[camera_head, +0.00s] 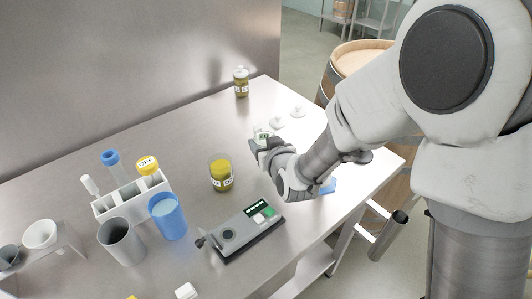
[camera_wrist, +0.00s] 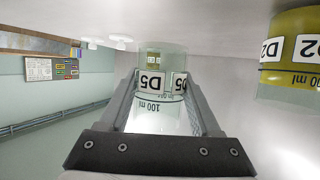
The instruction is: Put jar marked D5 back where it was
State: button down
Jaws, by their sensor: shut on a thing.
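The jar marked D5 (camera_wrist: 152,88) is clear glass with white labels and a 100 ml mark, and looks empty. It sits between the two fingers of my gripper (camera_wrist: 163,108), which is shut on it. The wrist view shows its label upside down. In the head view the jar (camera_head: 262,131) shows only in part above my gripper (camera_head: 262,143), over the far right part of the steel table. I cannot tell whether its base touches the table.
A yellow-filled jar marked D2 (camera_wrist: 291,50) is near; in the head view a yellow-filled jar (camera_head: 221,174) stands left of my gripper. Another jar (camera_head: 241,83) stands at the back. White lids (camera_head: 277,122), a scale-like device (camera_head: 240,232), a rack (camera_head: 130,197) and a blue cup (camera_head: 168,218) are on the table (camera_head: 190,130).

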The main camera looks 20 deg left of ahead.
jog(key=shift+f, duration=1.75)
jog(key=shift+f+b, duration=0.1)
jog(key=shift+b, duration=0.2)
jog(key=shift+f, duration=0.15)
jog(key=shift+c, duration=0.5)
grip_release()
